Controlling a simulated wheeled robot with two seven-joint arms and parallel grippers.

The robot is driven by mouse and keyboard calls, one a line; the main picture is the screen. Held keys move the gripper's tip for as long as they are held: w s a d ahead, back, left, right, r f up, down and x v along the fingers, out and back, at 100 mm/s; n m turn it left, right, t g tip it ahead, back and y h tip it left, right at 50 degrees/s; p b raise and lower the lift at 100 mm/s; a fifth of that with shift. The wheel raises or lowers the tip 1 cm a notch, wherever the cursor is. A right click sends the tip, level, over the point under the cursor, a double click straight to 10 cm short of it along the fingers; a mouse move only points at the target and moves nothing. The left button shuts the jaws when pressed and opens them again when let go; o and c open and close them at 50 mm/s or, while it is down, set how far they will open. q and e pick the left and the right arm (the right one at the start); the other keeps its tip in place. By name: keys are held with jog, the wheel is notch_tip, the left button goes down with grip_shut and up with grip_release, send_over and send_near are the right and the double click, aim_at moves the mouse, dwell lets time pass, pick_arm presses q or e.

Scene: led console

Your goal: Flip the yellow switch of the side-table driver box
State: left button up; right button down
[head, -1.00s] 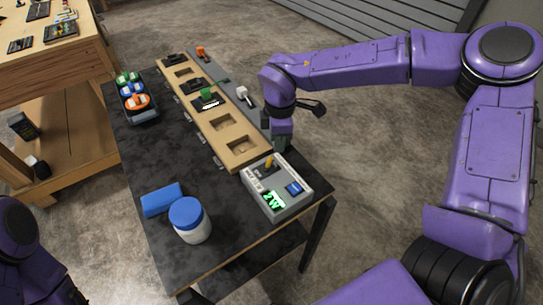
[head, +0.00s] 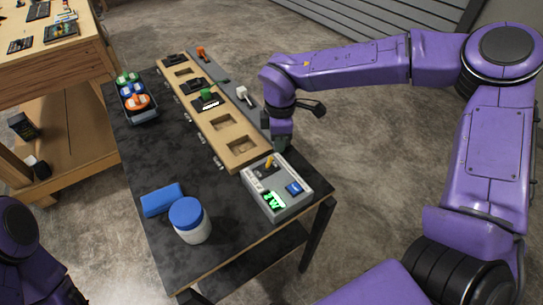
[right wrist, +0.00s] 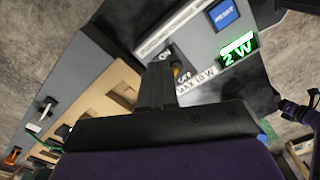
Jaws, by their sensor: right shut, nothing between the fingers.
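The grey driver box (head: 291,205) sits at the near right corner of the dark side table. Its yellow switch (head: 269,162) stands up from a dark plate at the far end of the box. A green display reading 2 W (right wrist: 238,50) and a blue RESET button (right wrist: 223,13) are on its top. My right gripper (head: 281,146) is shut and empty, pointing down just beyond the box's far edge, close to the switch. In the right wrist view, the shut fingers (right wrist: 158,75) partly hide the yellow switch (right wrist: 176,70) beside the ON and OFF labels; contact cannot be told.
A wooden slotted board (head: 220,132) and a grey strip (head: 222,77) run along the table. A tray (head: 145,115) holds coloured items. The table's middle (head: 182,150) is clear.

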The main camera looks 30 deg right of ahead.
jog(key=shift+f, duration=0.15)
jog(key=shift+f+b, duration=1.35)
jog(key=shift+b, duration=0.15)
jog(key=shift+a, duration=0.35)
jog(key=shift+s+a+b, duration=0.1)
jog(key=shift+a+b, duration=0.35)
jog(key=shift+a, duration=0.2)
notch_tip(320, 180, up, 7)
jog(key=p, duration=0.4)
jog(key=shift+d+p, duration=0.4)
jog(key=shift+d, duration=0.05)
